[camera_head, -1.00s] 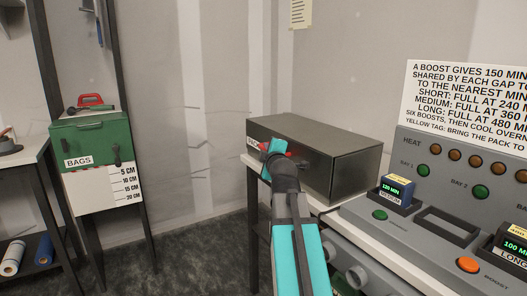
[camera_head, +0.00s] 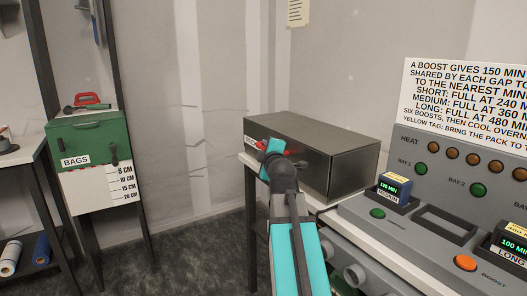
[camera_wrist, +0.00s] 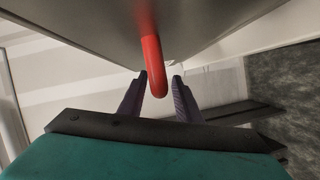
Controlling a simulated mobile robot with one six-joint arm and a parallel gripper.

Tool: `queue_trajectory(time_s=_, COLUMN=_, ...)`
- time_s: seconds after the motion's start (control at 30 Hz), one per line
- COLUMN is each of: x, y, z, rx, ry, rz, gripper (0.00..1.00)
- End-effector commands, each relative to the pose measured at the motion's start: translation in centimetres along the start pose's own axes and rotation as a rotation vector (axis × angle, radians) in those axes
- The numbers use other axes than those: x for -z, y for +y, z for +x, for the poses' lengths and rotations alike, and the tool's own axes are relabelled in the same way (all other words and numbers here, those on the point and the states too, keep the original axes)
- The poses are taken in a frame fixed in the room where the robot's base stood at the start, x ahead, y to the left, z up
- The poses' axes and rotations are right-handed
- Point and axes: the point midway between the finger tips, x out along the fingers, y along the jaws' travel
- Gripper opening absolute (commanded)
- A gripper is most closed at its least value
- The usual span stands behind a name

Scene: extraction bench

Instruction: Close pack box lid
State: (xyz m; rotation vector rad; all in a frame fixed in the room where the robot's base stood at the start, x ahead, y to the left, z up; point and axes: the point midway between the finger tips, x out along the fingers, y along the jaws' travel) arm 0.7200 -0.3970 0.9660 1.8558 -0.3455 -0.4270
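The pack box (camera_head: 345,170) is a grey metal box on the bench in the head view. Its top lies flat, and I see no gap along its edges. My arm hides part of the front and most of its label. A red handle (camera_wrist: 151,60) sticks out from the grey surface in the wrist view. My gripper (camera_wrist: 158,88) is open, with one dark finger on each side of the handle's rounded end. Gaps show between the fingers and the handle. In the head view my gripper (camera_head: 268,148) is at the box's front left, its fingertips mostly hidden.
A grey control panel (camera_head: 400,215) with buttons and small packs stands close to the right of the box. A green bags box (camera_head: 90,140) is on a stand at left. Open floor (camera_head: 195,255) lies between the stand and the bench.

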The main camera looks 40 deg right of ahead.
Motion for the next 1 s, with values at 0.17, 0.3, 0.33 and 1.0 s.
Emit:
queue_trajectory(time_s=0.17, x=0.0, y=0.0, z=-1.4, rx=0.0, ry=0.0, rz=0.0, gripper=0.31)
queue_trajectory(time_s=0.3, x=0.0, y=0.0, z=-2.8, rx=0.0, ry=0.0, rz=0.0, gripper=0.31)
queue_trajectory(time_s=0.33, x=0.0, y=0.0, z=-3.1, rx=0.0, ry=0.0, rz=0.0, gripper=0.31)
queue_trajectory(time_s=1.0, x=0.0, y=-0.3, z=-6.4, rx=-0.001, ry=0.002, rz=0.0, gripper=0.31)
